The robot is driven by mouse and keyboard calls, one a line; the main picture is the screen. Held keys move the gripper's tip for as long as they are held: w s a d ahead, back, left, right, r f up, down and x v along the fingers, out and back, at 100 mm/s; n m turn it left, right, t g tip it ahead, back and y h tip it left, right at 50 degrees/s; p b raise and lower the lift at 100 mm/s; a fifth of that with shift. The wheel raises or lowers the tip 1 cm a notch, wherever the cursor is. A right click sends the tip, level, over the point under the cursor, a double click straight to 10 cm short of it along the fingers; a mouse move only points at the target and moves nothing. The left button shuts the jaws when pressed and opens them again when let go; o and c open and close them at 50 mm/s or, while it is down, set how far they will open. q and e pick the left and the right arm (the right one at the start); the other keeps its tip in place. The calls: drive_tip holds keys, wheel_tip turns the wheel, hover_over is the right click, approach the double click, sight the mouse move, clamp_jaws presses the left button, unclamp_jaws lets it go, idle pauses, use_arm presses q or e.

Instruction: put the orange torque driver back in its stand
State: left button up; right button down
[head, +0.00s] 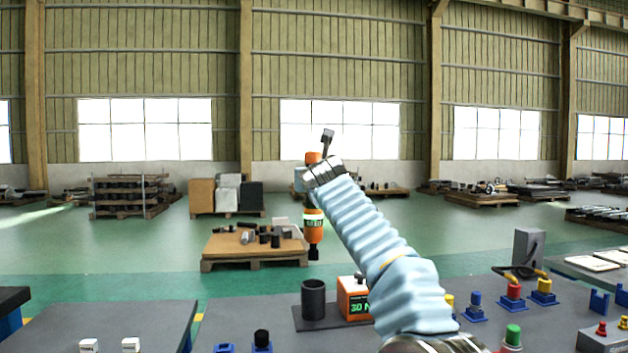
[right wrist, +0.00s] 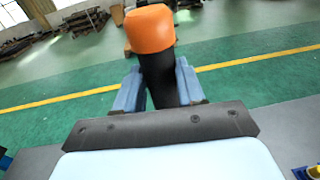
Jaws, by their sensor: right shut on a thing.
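The orange torque driver (head: 314,226) is upright, with its dark tip (head: 314,253) pointing down. My right gripper (right wrist: 158,82) is shut on its black grip, below the orange cap (right wrist: 150,29). In the head view the wrist hides the grip. The stand is a dark open cup (head: 313,299) on a dark base plate (head: 330,321), beside an orange box (head: 353,298) with a green display. In the head view the driver's tip appears a little above the cup's mouth, with a gap between them. My left gripper is not in view.
The grey bench (head: 264,308) carries blue-based parts in front of the stand and several coloured parts, such as a red one (head: 514,290), at right. A separate grey table (head: 110,320) stands at left. A pallet (head: 255,262) is on the floor beyond.

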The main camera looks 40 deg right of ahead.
sight(314, 210)
drive_tip(key=shift+f+b, duration=2)
drive_tip(key=shift+f, duration=0.45)
drive_tip(key=shift+f, duration=0.1)
